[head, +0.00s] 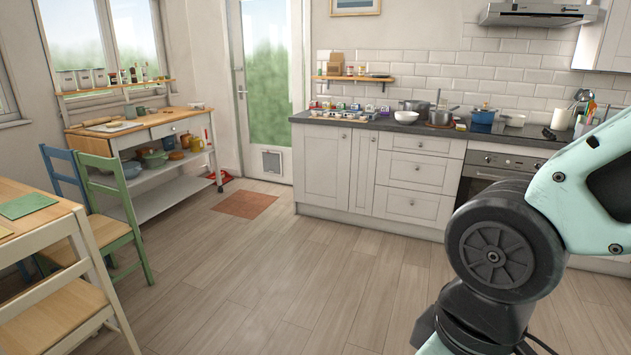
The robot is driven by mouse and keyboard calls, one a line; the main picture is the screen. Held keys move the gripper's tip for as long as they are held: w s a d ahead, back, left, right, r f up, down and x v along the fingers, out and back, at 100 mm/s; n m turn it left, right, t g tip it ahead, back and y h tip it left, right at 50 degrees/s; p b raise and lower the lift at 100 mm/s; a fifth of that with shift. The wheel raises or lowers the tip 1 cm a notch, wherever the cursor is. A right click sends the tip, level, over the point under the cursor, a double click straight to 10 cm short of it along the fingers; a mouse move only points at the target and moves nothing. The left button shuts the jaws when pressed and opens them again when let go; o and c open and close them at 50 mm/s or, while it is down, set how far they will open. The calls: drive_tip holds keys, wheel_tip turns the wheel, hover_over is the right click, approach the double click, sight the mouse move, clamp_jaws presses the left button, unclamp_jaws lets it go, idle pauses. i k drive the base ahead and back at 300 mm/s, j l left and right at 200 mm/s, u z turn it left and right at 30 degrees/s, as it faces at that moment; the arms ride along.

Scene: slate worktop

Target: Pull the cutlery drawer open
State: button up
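A stack of three white drawers stands under the slate worktop (345,122) in the head view. The top drawer (422,145), middle drawer (416,170) and bottom drawer (412,205) all look shut, flush with the cabinet front. Small knobs or handles show on their fronts. No label tells which one is the cutlery drawer. My arm fills the lower right of the view, in front of the oven. My gripper is out of view.
White cupboard doors (335,168) are left of the drawers, and a dark oven (487,178) is right. Pans and bowls stand on the worktop. A wooden trolley (150,190), chairs (118,215) and a table (30,240) line the left. The middle floor (300,265) is clear.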

sight(448, 147)
drive_tip(key=i+u, duration=0.15)
drive_tip(key=i, duration=2)
drive_tip(key=i+z, duration=0.15)
drive_tip(key=i, duration=0.25)
drive_tip(key=i+j+z, duration=0.2)
drive_tip(key=i, duration=0.25)
drive_tip(key=i+z, duration=0.15)
drive_tip(key=i, duration=0.25)
drive_tip(key=i+j+z, duration=0.15)
drive_tip(key=i, duration=0.25)
drive_tip(key=i+j+z, duration=0.4)
drive_tip(key=i+j, duration=0.1)
drive_tip(key=i, duration=0.05)
